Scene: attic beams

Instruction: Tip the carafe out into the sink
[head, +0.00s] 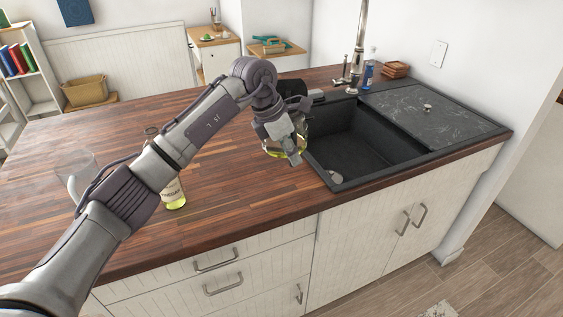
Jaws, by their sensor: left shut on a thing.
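The glass carafe (271,149) has yellowish liquid low in it and a dark part at its top. My left gripper (291,153) is shut on it and hides much of its body. The carafe is just left of the dark sink (350,143), by its left rim. It looks about upright; I cannot tell whether it touches the counter. The sink basin looks empty except for a small pale round piece at its near left corner. My right gripper is not in view.
A vinegar bottle (174,192) and a clear glass vessel (75,172) stand on the wooden counter (225,205), near my left arm. A tall faucet (358,45), a blue bottle (368,75) and brown stacked pieces (395,69) are behind the sink. The drainboard (435,112) is on the right.

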